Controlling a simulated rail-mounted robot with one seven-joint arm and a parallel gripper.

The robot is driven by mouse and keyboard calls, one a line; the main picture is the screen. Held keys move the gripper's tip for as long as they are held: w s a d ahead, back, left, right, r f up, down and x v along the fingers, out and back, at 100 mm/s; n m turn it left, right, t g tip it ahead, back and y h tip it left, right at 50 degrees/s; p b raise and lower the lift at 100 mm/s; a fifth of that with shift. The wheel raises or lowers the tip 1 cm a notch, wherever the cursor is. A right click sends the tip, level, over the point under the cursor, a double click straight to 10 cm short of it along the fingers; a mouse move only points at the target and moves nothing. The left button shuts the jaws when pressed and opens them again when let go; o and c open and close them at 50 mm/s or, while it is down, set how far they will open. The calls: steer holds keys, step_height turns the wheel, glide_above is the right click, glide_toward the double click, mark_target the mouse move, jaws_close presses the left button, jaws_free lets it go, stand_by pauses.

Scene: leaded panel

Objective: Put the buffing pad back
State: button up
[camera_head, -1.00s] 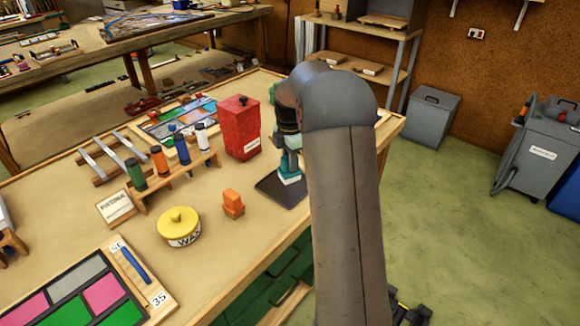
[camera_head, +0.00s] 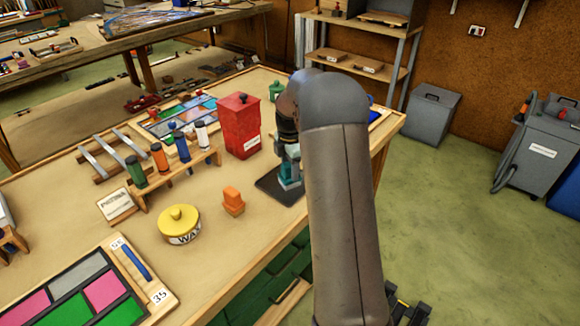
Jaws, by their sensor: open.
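My gripper (camera_head: 291,152) is at the right part of the workbench, mostly hidden by my own arm. It points down over a dark flat mat (camera_head: 272,187). A teal block (camera_head: 289,179) with a paler top sits on the mat, directly under my gripper. It may be the buffing pad, but I cannot tell for sure. The jaws are open, but the fingertips are too small and covered to make out. I cannot tell whether they touch the block.
An orange block (camera_head: 233,203), a yellow wax tin (camera_head: 180,226) and a red canister (camera_head: 239,127) stand left of the mat. A rack of coloured bottles (camera_head: 180,176) is farther left. A green jar (camera_head: 276,91) stands behind my wrist. The bench's front edge (camera_head: 255,272) is close.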

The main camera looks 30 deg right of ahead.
steer(key=shift+r, duration=0.1)
step_height(320, 180, up, 12)
steer(key=s+a+r+m, duration=0.2)
steer(key=s+a+m, duration=0.2)
steer(key=s+a, duration=0.3)
steer(key=s+a+f+m, duration=0.2)
steer(key=s+a+m, duration=0.1)
steer(key=s, duration=0.5)
steer(key=s+a+f+m, duration=0.3)
steer(key=s+m, duration=0.3)
steer(key=s, duration=0.3)
steer(key=s+a+f+m, duration=0.2)
steer(key=s+a+m, duration=0.2)
steer(key=s, duration=0.5)
steer(key=shift+s+a+f+m, duration=0.25)
steer(key=shift+a+m, duration=0.1)
steer(key=shift+m, duration=0.25)
